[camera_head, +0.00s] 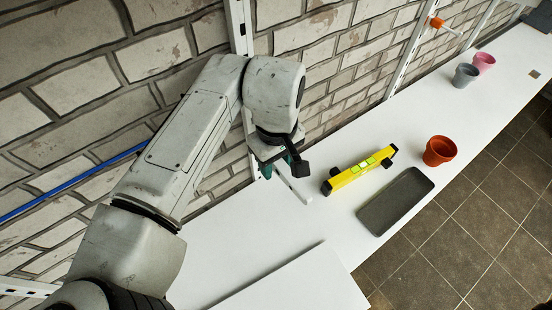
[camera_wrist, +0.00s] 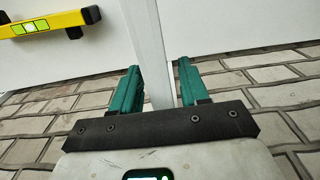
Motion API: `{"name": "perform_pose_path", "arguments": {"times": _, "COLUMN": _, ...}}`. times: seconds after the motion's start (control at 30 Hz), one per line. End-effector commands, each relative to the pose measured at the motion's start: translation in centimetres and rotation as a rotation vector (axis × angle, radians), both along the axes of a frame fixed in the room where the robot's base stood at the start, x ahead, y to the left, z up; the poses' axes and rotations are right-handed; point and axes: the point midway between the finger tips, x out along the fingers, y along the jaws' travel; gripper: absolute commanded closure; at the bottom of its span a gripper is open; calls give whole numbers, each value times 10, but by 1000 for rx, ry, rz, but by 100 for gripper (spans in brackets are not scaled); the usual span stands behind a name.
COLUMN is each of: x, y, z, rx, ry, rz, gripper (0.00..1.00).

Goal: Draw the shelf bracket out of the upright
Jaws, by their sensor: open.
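The shelf bracket (camera_head: 300,190) is a slim white bar that sticks out from under my gripper over the white surface. In the wrist view the white bar (camera_wrist: 149,40) runs down between the two green fingers. My gripper (camera_head: 280,165) is open, with one finger on each side of the bar; the wrist view shows it too (camera_wrist: 159,72). A gap shows beside the right finger; whether the left finger touches cannot be told. The white slotted upright (camera_head: 240,25) stands against the brick wall behind my arm. My gripper and wrist hide where bracket and upright meet.
A yellow spirit level (camera_head: 358,170), a dark tray (camera_head: 395,201) and a terracotta pot (camera_head: 439,151) stand right on the white surface (camera_head: 235,255). Grey (camera_head: 465,75) and pink (camera_head: 483,62) pots are farther off. Another upright (camera_head: 408,55) has an orange part (camera_head: 437,22) near it.

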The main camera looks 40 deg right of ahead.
Motion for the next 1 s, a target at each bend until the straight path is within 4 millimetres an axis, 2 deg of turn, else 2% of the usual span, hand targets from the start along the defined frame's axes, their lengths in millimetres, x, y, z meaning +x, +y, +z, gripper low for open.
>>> {"name": "perform_pose_path", "arguments": {"times": 0.1, "x": 0, "y": 0, "z": -9, "rx": 1, "ry": 0, "rz": 0, "gripper": 55}}
{"name": "perform_pose_path", "arguments": {"times": 0.5, "x": 0, "y": 0, "z": -11, "rx": 0, "ry": 0, "rz": 0, "gripper": 56}}
{"name": "perform_pose_path", "arguments": {"times": 0.9, "x": 0, "y": 0, "z": -11, "rx": 0, "ry": 0, "rz": 0, "gripper": 95}}
{"name": "perform_pose_path", "arguments": {"times": 1.0, "x": 0, "y": 0, "z": -11, "rx": 0, "ry": 0, "rz": 0, "gripper": 100}}
